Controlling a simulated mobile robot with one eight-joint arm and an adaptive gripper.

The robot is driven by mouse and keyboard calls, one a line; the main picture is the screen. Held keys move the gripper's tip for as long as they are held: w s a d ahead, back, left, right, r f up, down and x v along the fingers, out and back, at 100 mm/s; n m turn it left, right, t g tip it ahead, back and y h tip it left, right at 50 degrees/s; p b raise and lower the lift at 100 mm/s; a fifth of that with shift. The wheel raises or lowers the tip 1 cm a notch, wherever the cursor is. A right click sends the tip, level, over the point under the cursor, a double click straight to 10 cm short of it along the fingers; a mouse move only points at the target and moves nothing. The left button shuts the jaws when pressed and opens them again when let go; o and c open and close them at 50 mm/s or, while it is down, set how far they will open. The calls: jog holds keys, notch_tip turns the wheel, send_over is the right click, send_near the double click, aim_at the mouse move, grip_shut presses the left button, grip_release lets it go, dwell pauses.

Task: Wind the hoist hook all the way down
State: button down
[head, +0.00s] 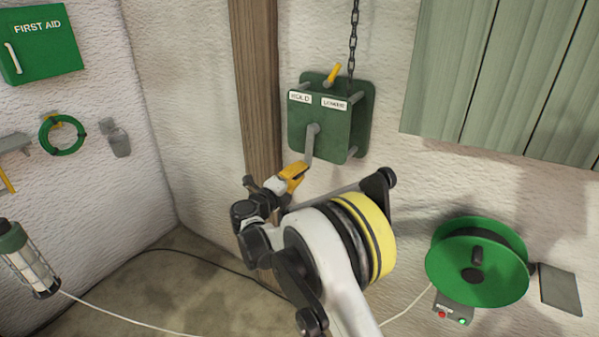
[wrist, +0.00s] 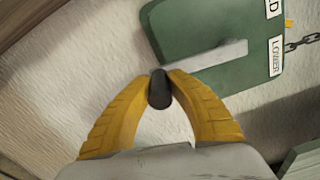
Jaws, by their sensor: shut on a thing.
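The green hoist box (head: 325,125) is fixed to the wall, with labels reading HOLD and LOWER on it. A yellow lever (head: 334,73) on its top leans to the right, toward the LOWER side. A chain (head: 353,35) rises from the box; the hook is not in view. The grey crank arm (head: 311,145) points down from its hub in the head view, and it also shows in the wrist view (wrist: 208,55). My gripper (head: 296,175) is at the crank's lower end. In the wrist view my yellow fingers are shut on the dark crank handle (wrist: 160,90).
A green cable reel (head: 477,262) is on the wall at lower right, with a small button box (head: 453,312) below it. A wooden post (head: 258,90) stands left of the hoist box. Green slatted boards (head: 505,80) are at upper right.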

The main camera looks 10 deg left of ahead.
jog(key=c, duration=1.2)
grip_release()
jog(key=shift+d, duration=0.1)
jog(key=v, duration=1.2)
